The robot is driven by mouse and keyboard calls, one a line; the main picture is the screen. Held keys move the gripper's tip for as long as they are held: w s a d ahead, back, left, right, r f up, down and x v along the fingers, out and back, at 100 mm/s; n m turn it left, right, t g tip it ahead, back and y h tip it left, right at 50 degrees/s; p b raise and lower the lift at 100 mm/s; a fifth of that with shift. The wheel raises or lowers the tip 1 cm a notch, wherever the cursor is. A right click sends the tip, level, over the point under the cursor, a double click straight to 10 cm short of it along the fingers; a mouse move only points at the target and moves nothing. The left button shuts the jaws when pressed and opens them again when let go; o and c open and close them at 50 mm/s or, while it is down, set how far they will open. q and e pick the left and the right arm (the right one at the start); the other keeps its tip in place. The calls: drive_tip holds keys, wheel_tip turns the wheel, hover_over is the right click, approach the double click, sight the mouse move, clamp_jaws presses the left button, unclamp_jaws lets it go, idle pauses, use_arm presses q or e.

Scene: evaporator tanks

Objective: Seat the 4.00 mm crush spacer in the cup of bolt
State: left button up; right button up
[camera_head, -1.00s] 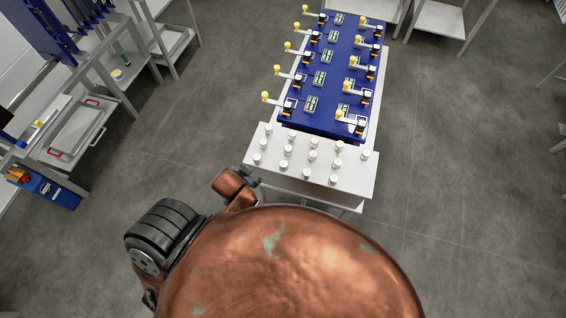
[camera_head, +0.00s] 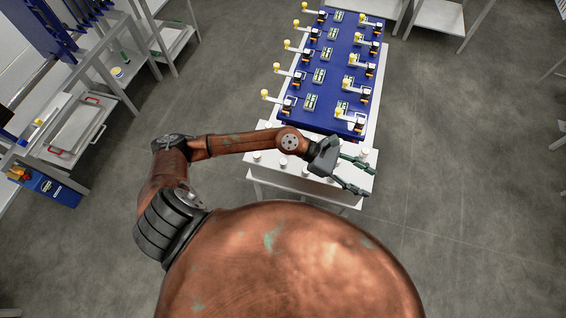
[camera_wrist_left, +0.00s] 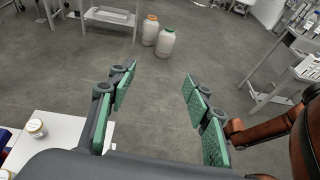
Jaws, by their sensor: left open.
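Small white lidded jars (camera_head: 256,157) stand on the white front table (camera_head: 262,180). One jar (camera_wrist_left: 37,128) shows at the lower left of the left wrist view. I cannot make out the 4.00 mm crush spacer or the bolt's cup, and cannot read any labels. My left gripper (camera_head: 368,178) is over the right part of the white table, its green fingers spread and pointing right. In the left wrist view its fingers (camera_wrist_left: 160,90) are apart, with nothing between them. My left arm hides several jars. My right gripper is not seen.
A blue bench (camera_head: 330,75) with yellow-knobbed fixtures (camera_head: 345,85) stands behind the white table. Shelving with a white tray (camera_head: 80,130) and a blue box (camera_head: 48,190) is at the left. Bottles (camera_wrist_left: 166,42) stand on the floor. Floor on the right is clear.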

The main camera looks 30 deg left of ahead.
use_arm(q)
drive_tip(key=a+f+m+g+y, duration=0.2)
drive_tip(key=a+f+m+y, duration=0.25)
drive_tip(key=f, duration=0.25)
drive_tip(key=m+y, duration=0.4)
drive_tip(key=y, duration=0.5)
hover_over(283, 161)
drive_tip(key=d, duration=0.1)
wheel_tip(283, 161, down, 8)
drive_tip(key=shift+r, duration=0.2)
drive_tip(key=shift+a+f+p, duration=0.15)
drive_tip(key=shift+f+p, duration=0.15)
drive_tip(key=shift+f, duration=0.3)
drive_tip(key=shift+a+f+p, duration=0.15)
drive_tip(key=shift+f+p, duration=0.1)
drive_tip(key=shift+f, duration=0.3)
wheel_tip(283, 161, down, 4)
drive_tip(key=shift+a+f+p, duration=0.1)
drive_tip(key=shift+p, duration=0.95)
drive_tip(key=shift+f, duration=0.6)
drive_tip(key=shift+c, duration=0.6)
clamp_jaws()
